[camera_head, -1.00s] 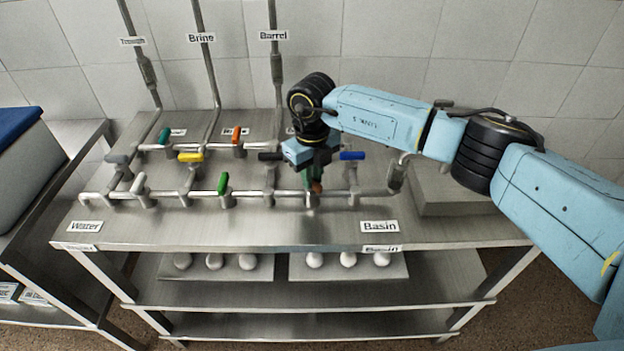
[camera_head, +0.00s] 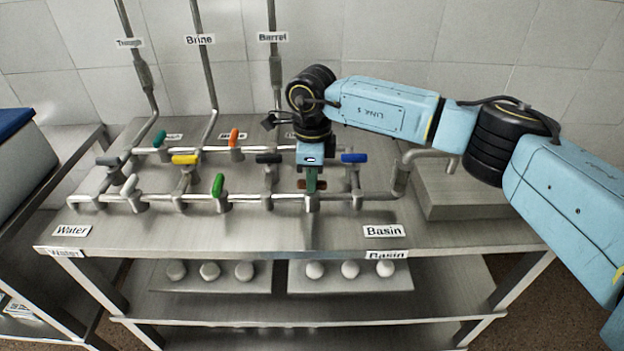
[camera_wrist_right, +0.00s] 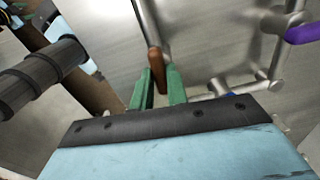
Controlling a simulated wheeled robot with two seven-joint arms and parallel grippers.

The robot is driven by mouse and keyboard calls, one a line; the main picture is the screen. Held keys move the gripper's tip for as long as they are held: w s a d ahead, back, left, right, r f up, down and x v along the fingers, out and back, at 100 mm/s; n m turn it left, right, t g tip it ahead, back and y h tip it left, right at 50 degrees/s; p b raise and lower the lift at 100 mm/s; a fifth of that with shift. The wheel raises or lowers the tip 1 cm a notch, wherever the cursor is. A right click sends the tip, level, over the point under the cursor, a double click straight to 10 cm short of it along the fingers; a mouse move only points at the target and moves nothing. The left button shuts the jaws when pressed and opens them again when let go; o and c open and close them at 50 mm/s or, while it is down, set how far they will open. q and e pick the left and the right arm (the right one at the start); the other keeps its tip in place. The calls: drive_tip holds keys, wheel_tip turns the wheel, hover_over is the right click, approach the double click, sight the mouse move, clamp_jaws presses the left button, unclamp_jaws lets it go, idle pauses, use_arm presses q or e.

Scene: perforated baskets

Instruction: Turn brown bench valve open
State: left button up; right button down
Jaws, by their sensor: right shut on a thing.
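The brown valve handle (camera_head: 320,184) sits on the front pipe of the bench, behind the Basin label (camera_head: 383,231). In the head view it lies roughly left to right, partly covered by my right gripper (camera_head: 311,186). My right gripper points down from above, its green fingers shut on the brown handle. In the right wrist view the brown handle (camera_wrist_right: 155,62) shows between the green fingertips (camera_wrist_right: 160,82). My left gripper is out of view.
Close by are the black handle (camera_head: 268,157), blue handle (camera_head: 354,158) and green handle (camera_head: 218,185). Yellow (camera_head: 187,159) and orange (camera_head: 234,137) handles are further left. A metal basin (camera_head: 460,195) stands right.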

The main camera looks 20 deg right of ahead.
drive_tip(key=shift+r+n, duration=0.1)
drive_tip(key=shift+n, duration=0.4)
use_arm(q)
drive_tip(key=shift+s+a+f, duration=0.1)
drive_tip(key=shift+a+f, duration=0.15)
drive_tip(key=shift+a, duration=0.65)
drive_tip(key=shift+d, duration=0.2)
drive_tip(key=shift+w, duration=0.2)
use_arm(e)
drive_tip(key=c, duration=1.4)
unclamp_jaws()
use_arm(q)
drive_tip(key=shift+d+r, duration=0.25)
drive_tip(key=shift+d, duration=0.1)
use_arm(e)
wheel_tip(320, 180, up, 13)
drive_tip(key=shift+r, duration=0.15)
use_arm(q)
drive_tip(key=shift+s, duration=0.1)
